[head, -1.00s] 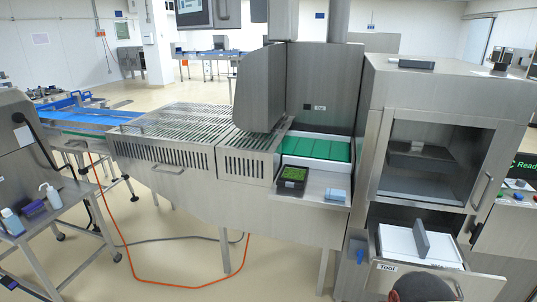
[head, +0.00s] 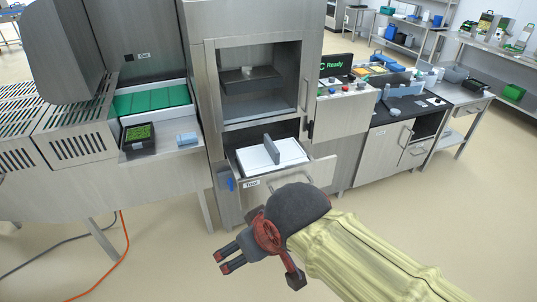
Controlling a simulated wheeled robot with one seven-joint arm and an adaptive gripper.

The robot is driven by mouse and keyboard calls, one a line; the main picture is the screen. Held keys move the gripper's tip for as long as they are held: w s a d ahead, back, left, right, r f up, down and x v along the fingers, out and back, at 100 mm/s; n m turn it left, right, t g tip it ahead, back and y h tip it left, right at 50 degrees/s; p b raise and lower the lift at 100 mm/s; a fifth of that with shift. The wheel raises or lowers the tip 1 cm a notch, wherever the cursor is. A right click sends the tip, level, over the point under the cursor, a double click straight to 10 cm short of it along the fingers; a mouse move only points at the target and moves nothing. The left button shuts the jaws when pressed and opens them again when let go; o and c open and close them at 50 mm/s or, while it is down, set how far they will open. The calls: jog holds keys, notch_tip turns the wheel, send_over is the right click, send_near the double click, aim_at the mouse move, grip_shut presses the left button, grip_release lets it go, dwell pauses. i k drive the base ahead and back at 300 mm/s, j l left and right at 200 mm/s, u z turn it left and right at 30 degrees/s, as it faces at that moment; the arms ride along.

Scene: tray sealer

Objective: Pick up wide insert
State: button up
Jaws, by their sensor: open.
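I cannot tell for sure which item is the wide insert. A white slab (head: 256,161) lies in the pulled-out drawer marked Tool (head: 285,178), with a grey upright plate (head: 272,149) standing on it. A small grey block sits on a dark plate (head: 249,82) inside the open chamber above. A grey-blue upright piece (head: 403,90) stands on the black worktop at the right. My gripper (head: 221,263) is open and empty, in front of and below the drawer, pointing left.
The machine cabinet (head: 198,75) rises behind the drawer. A dark tray with green contents (head: 139,136) and a light blue block (head: 186,138) sit on the shelf to the left. An orange hose (head: 121,250) lies on the floor. The floor in front is mostly clear.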

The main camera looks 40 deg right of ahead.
aim_at(270, 156)
jog(key=z, duration=0.6)
jog(key=i+j+z, duration=0.65)
jog(key=j+z, duration=0.15)
jog(key=i+j+z, duration=0.2)
jog(key=j+z, duration=0.15)
jog(key=j, duration=0.15)
jog(key=i+j, duration=0.15)
jog(key=j, duration=0.25)
jog(key=i+j, duration=0.1)
jog(key=j, duration=0.25)
jog(key=i+j+z, duration=0.1)
jog(key=j, duration=0.3)
jog(key=i+j, duration=0.2)
jog(key=j, duration=0.2)
jog(key=i+j, duration=0.1)
jog(key=j, duration=0.3)
jog(key=i+l, duration=0.35)
jog(key=l, duration=0.15)
